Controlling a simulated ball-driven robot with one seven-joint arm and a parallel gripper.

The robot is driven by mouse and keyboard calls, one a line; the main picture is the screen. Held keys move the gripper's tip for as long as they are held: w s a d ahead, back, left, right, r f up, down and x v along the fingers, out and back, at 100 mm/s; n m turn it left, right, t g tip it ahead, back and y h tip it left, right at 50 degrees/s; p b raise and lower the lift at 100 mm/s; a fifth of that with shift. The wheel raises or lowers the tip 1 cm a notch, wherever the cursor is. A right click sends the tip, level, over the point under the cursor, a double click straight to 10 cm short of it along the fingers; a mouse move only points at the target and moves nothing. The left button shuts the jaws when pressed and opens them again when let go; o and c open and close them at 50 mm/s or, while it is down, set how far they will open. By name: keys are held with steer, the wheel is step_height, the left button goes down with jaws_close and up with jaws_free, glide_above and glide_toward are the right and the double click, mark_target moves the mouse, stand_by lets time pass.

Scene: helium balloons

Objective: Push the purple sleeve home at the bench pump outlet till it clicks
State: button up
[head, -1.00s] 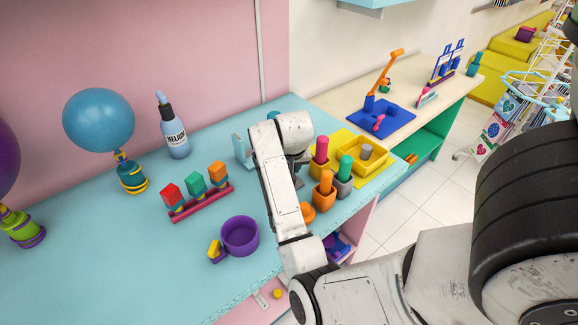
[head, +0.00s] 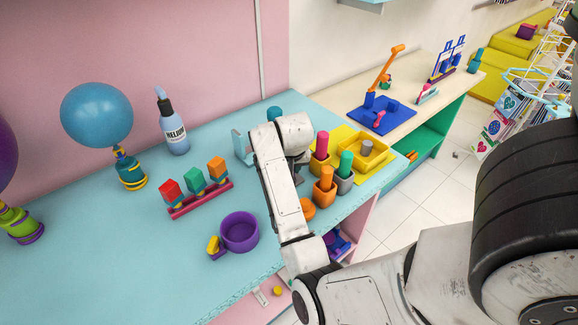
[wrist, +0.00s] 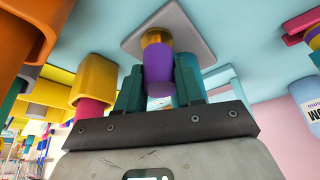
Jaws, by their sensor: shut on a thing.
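In the wrist view my gripper (wrist: 158,84) has its two teal fingers on either side of the purple sleeve (wrist: 158,68) and is shut on it. The sleeve's far end meets a brass-coloured outlet (wrist: 156,38) fixed to a grey square plate (wrist: 190,40). Some brass still shows beyond the sleeve. I cannot tell how deep the sleeve sits. In the head view my arm hides the gripper, the sleeve and the outlet.
Pink, orange and green pegs stand in holders (head: 325,193) and a yellow tray (head: 376,156) close right of my arm. A helium bottle (head: 172,125), block rack (head: 200,198), purple cup (head: 240,232) and blue balloon (head: 97,115) are left. The front-left bench is clear.

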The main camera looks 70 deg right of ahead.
steer(key=shift+f+b, duration=0.35)
steer(key=shift+f, duration=0.55)
steer(key=o, duration=1.1)
steer(key=shift+o, duration=0.2)
steer(key=p+v, duration=0.4)
steer(key=v, duration=0.1)
steer(key=shift+r+p, duration=0.15)
steer(key=shift+p, duration=0.15)
steer(key=shift+v, duration=1.4)
